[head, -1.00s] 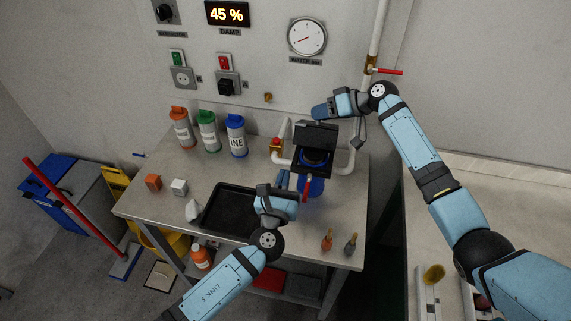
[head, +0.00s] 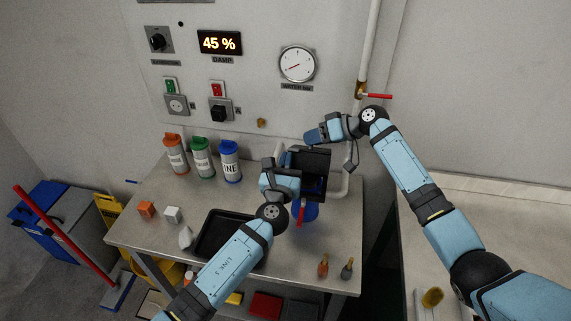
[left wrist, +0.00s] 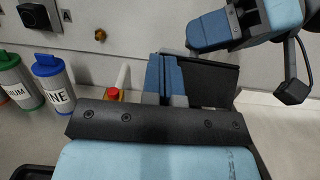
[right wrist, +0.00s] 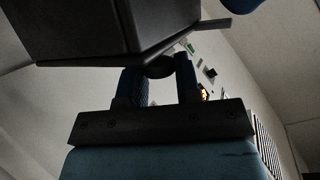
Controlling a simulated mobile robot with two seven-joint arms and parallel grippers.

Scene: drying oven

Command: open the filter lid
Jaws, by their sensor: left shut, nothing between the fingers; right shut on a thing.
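The filter's black lid (head: 312,158) stands tilted up above its housing, with the blue filter bowl (head: 305,211) below. A red lever (head: 301,214) shows in front of it. My right gripper (right wrist: 158,80) is shut on the lid's small dark knob (right wrist: 158,67), behind the lid in the head view. My left gripper (left wrist: 166,80) is shut and empty. It is at the left side of the raised lid, close to the dark lid panel (left wrist: 205,80); I cannot tell whether they touch. My left arm partly hides the housing in the head view.
Orange, green and blue-capped bottles (head: 230,162) stand left of the filter. White pipes (head: 369,50) and a control panel (head: 218,42) are on the wall behind.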

